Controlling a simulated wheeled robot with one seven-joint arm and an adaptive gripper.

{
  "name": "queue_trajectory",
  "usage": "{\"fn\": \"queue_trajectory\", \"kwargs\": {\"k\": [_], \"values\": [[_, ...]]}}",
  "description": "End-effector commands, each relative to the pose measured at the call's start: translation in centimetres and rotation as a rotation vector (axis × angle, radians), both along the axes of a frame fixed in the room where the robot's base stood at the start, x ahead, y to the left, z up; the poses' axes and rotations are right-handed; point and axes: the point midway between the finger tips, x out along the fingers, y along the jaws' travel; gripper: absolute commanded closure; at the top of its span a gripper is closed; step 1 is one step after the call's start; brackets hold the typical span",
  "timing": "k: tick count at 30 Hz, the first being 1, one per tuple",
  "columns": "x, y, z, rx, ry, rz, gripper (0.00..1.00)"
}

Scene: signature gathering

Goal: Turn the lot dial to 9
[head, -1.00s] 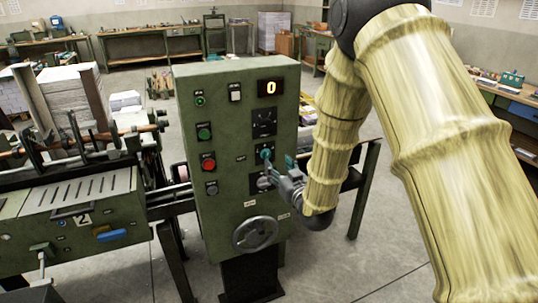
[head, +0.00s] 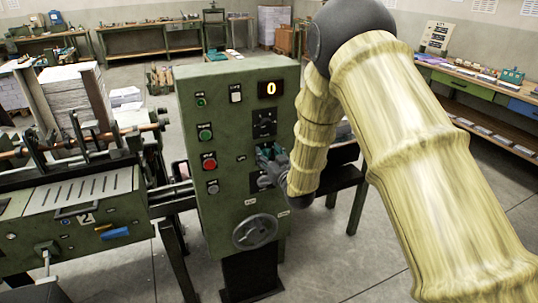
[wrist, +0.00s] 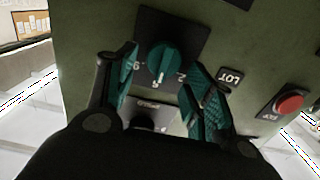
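The lot dial (wrist: 164,60) is a teal knob on a black plate with white markings, beside a "LOT" label (wrist: 231,77) in the wrist view. Its white pointer line faces the lower part of the scale; the exact number is hard to read. My gripper (wrist: 162,66) is open, with one teal finger on each side of the knob and gaps visible. In the head view my gripper (head: 270,158) is at the green control panel (head: 225,115) and mostly hides the dial. The display (head: 271,88) above reads 0.
A red button (wrist: 290,103) is right of the dial in the wrist view. In the head view a handwheel (head: 255,232) is low on the panel, and another dial plate (head: 264,123) is above.

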Motion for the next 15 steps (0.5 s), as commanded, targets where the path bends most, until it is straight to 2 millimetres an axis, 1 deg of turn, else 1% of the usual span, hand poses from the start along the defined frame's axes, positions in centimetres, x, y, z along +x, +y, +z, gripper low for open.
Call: {"fn": "queue_trajectory", "kwargs": {"k": [1, 5, 6, 15], "values": [[0.00, 0.00, 0.01, 0.000, 0.000, 0.000, 0.58], [-0.01, -0.01, 0.01, 0.000, 0.000, 0.000, 0.82], [-0.01, -0.01, 0.02, 0.000, 0.000, 0.000, 0.89], [0.02, -0.13, -0.03, 0.023, 0.008, -0.001, 0.90]]}}
